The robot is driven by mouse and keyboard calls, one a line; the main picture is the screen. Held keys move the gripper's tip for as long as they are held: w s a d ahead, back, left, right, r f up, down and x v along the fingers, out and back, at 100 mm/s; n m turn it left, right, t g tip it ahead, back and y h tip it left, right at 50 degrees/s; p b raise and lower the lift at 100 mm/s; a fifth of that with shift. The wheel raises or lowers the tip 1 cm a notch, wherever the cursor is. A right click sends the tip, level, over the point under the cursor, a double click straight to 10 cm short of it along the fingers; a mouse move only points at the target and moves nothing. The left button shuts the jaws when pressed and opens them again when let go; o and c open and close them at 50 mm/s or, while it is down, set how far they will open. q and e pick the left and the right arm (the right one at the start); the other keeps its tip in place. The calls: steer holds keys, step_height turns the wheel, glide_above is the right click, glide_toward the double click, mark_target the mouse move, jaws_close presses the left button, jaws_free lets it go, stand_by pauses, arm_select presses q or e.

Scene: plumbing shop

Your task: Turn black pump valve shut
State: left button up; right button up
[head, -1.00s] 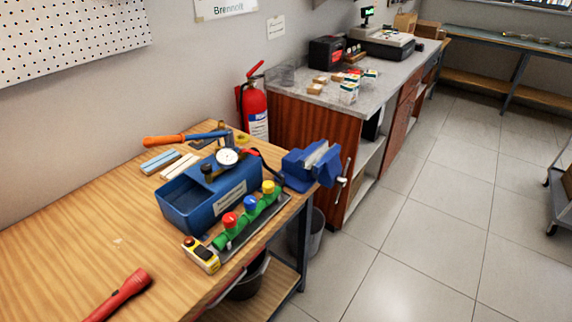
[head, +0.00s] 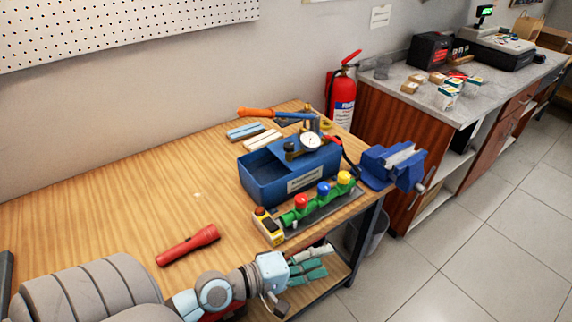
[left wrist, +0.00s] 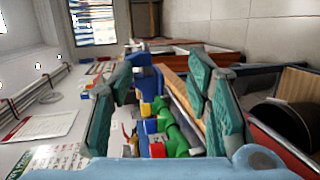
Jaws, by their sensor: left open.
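The blue test pump (head: 265,180) sits on the wooden workbench with a round white gauge (head: 310,144) and an orange-ended lever (head: 262,113) over it. A small dark knob (head: 291,148) beside the gauge looks like the black pump valve; its setting is too small to read. My left gripper (head: 316,263) is open and empty, past the bench's front edge and nearer me than the pump. In the left wrist view its teal fingers (left wrist: 160,95) stand apart, with the green manifold (left wrist: 178,138) beyond them. The valve cannot be made out there. My right gripper is not in view.
The green manifold (head: 320,200) with red, blue and yellow caps lies before the pump, beside a yellow device (head: 268,226). A blue vise (head: 392,166) is at the bench corner. A red flashlight (head: 188,245) lies left. The bench's left part is clear.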

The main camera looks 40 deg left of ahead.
arm_select(q)
steer(key=w+a+r+n+t+y, duration=0.1)
steer(key=w+a+r+n+t, duration=0.15)
steer(key=a+r+n, duration=0.35)
steer(key=n+t+y, duration=0.1)
steer(key=n+y, duration=0.9)
steer(key=n, duration=1)
glide_toward(287, 149)
steer(key=p+x, duration=0.1)
steer(key=x, duration=0.7)
steer(key=shift+w+a, duration=0.15)
steer(key=shift+w, duration=0.45)
jaws_close()
